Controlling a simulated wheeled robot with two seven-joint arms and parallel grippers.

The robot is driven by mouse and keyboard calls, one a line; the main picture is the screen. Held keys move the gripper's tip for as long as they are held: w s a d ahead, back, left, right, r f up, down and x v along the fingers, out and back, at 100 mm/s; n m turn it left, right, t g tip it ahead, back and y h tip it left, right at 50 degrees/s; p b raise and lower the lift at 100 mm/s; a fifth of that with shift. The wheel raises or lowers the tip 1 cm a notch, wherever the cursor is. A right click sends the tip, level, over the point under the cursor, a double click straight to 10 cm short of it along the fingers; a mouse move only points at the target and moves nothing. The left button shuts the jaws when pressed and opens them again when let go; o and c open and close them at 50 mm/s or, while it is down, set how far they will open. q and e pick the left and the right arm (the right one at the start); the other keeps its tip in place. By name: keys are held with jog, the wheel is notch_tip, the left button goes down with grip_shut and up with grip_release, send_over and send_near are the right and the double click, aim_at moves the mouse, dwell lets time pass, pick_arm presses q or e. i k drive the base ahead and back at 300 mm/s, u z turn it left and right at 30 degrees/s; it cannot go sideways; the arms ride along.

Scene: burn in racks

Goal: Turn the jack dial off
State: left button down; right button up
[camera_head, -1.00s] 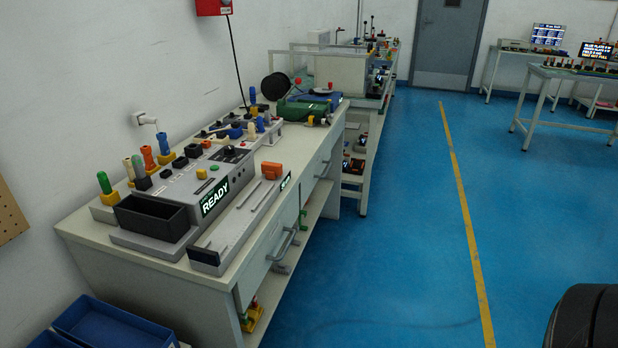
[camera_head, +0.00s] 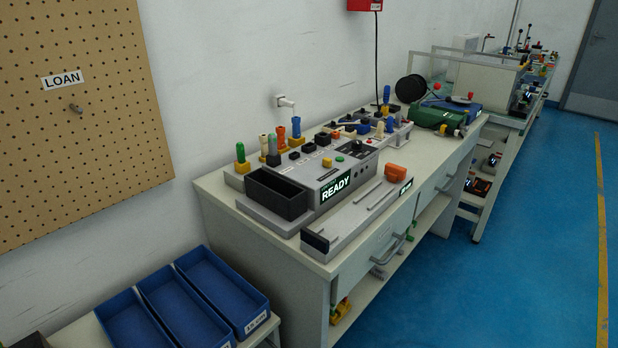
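A grey console (camera_head: 330,172) with a lit READY display (camera_head: 335,187) stands on the workbench. Its top panel has a black panel with a small dark knob (camera_head: 357,147), plus yellow and green buttons. I cannot tell whether this knob is the jack dial or which way it points; no label is readable. Several screwdriver-like tools with coloured handles stand behind the console. Neither of my grippers is in view.
The workbench (camera_head: 222,194) runs along the wall, with an open black bin (camera_head: 278,193) and a grey rail tray with an orange block (camera_head: 395,172). Blue bins (camera_head: 222,290) are at the lower left, below a LOAN pegboard (camera_head: 75,120). The blue floor (camera_head: 530,240) at right is clear.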

aim_at(357, 145)
jog(key=u, duration=3.85)
jog(key=k, duration=2.25)
jog(key=z, duration=0.95)
